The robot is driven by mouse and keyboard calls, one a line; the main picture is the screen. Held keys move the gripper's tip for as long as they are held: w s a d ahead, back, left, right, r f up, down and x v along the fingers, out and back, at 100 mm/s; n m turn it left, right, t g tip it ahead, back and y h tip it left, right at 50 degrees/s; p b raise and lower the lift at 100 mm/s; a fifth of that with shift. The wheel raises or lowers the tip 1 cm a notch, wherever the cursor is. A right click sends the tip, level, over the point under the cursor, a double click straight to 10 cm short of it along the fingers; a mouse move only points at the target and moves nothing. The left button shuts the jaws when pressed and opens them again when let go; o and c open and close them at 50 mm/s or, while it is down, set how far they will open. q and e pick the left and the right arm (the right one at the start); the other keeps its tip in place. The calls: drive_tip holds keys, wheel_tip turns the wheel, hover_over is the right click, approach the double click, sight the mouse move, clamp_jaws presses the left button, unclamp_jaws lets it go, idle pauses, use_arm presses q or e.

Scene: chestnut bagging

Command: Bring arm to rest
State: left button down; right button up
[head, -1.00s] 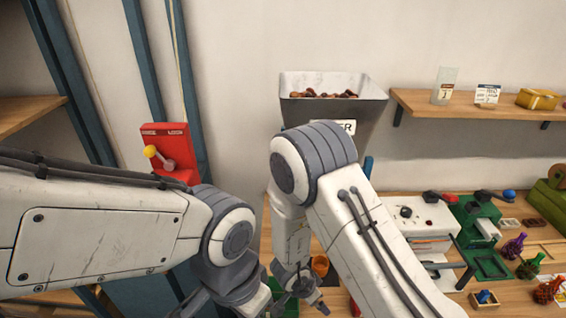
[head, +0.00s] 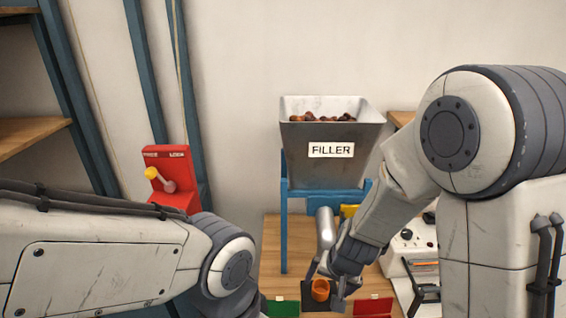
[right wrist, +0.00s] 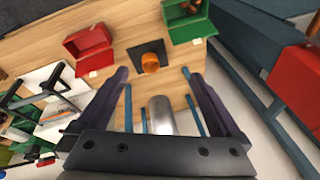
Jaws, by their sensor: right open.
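My right gripper (head: 327,278) hangs in front of the filler, over the wooden table, with its fingers apart. In the right wrist view its two dark fingers (right wrist: 155,74) are spread with nothing gripped between them.
The grey filler hopper (head: 333,160) holds chestnuts and stands on a blue frame (head: 284,235), its silver spout (head: 325,228) below. A red box (right wrist: 90,47) and green box (right wrist: 188,24) flank the cup. A red lever panel (head: 171,172) stands left.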

drive_tip(key=s+d+r+n+h, duration=0.1)
drive_tip(key=s+d+r+n, duration=0.3)
drive_tip(key=s+d+r, duration=0.3)
drive_tip(key=s+a+f+n+g+b, duration=0.3)
drive_tip(key=s+a+n+b, duration=0.4)
drive_tip(key=s+a, duration=0.5)
drive_tip(key=shift+s+a+y+b, duration=0.3)
drive_tip(key=shift+s+a+y, duration=0.1)
drive_tip(key=shift+s, duration=0.1)
